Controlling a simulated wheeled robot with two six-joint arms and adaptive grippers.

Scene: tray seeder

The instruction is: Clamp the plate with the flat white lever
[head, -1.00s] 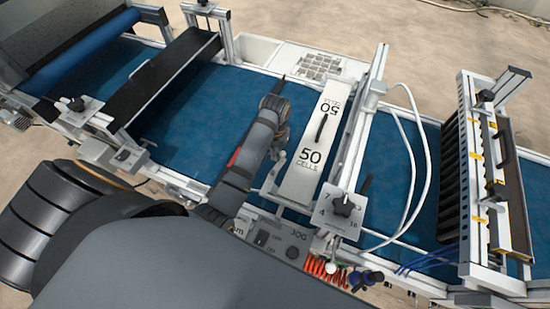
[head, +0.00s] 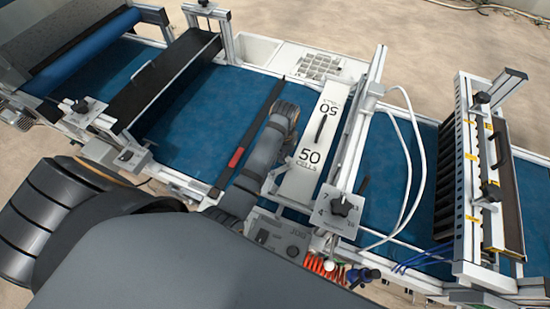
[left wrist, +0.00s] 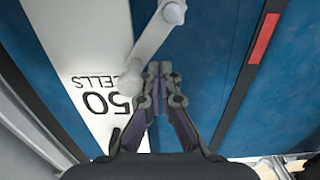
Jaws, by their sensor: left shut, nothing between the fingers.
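The white plate (head: 302,175) marked "50 CELLS" lies across the blue belt in the head view, with a dark handle on top. Its lettered face (left wrist: 85,35) fills the upper left of the left wrist view. The flat white lever (left wrist: 155,42), with rounded ends, slants from the top centre of that view over the plate's edge. My left gripper (left wrist: 160,75) is shut and empty, its fingertips just right of the lever's lower end; I cannot tell if they touch it. In the head view my own arm hides these fingers. My right gripper is not in view.
A dark bar with a red section (head: 237,157) lies left of my left arm. A dial box (head: 338,212) stands at the plate's near end. White hoses (head: 425,150) and a slotted frame (head: 470,170) are on the right. Open blue belt (head: 200,125) lies left of the bar.

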